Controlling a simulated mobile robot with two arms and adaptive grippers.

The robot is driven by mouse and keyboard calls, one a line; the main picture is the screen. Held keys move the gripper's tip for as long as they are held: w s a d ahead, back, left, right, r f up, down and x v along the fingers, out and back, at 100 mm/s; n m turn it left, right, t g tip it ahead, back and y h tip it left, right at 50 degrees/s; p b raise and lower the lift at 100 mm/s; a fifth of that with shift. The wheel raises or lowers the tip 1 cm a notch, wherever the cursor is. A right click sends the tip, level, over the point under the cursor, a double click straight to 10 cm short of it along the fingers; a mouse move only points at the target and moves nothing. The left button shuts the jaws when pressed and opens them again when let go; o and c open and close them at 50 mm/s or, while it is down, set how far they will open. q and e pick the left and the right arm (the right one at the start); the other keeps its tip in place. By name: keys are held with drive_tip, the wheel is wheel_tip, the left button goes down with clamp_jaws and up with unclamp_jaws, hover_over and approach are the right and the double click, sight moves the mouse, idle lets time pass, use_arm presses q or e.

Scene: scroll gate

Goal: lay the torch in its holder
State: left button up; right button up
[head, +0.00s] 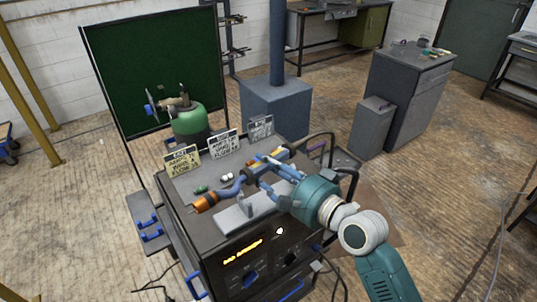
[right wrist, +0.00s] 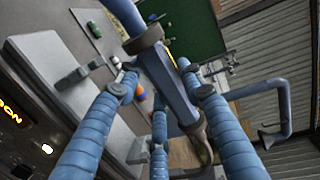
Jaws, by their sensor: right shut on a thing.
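The torch has a blue handle (head: 232,188) and an orange nozzle (head: 205,202) that points to the front left. My right gripper (head: 262,178) is shut on the torch and holds it over the welding cart's top. In the right wrist view the torch body (right wrist: 172,82) lies between the blue fingers of the gripper (right wrist: 160,92). A grey plate with a small upright bracket (head: 245,206), seemingly the holder, sits below the torch near the cart's front. It also shows in the right wrist view (right wrist: 72,78). The torch is apart from the bracket. My left gripper is not in view.
The welding cart (head: 262,240) has a lit front panel. Yellow, white and grey cards (head: 224,146) stand along its back edge. Small loose items (head: 227,177) lie on top. A green gas cylinder (head: 188,122) and a dark green screen (head: 150,70) stand behind. Cart handles rise at the right.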

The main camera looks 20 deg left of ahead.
drive_tip(key=shift+w+a+r+m+t, duration=0.15)
drive_tip(key=shift+w+r+m+t, duration=0.1)
drive_tip(key=shift+w+m+t, duration=0.25)
drive_tip(key=shift+w+a+r+m+t, duration=0.2)
drive_tip(key=shift+w+r+t, duration=0.1)
drive_tip(key=shift+t, duration=0.4)
drive_tip(key=shift+w+d+f+t, duration=0.1)
drive_tip(key=shift+w+t, duration=0.1)
drive_tip(key=shift+t, duration=0.1)
drive_tip(key=shift+d+f, duration=0.1)
drive_tip(key=shift+d, duration=0.05)
wheel_tip(320, 180, down, 5)
drive_tip(key=b, duration=0.5)
drive_tip(key=shift+f, duration=0.15)
drive_tip(key=shift+f+b, duration=0.5)
drive_tip(key=shift+b, duration=0.15)
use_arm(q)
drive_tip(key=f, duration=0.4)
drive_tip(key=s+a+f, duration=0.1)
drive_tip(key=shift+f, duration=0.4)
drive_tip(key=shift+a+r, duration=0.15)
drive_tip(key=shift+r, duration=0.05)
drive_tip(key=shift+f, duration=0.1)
use_arm(e)
drive_tip(key=shift+f, duration=0.1)
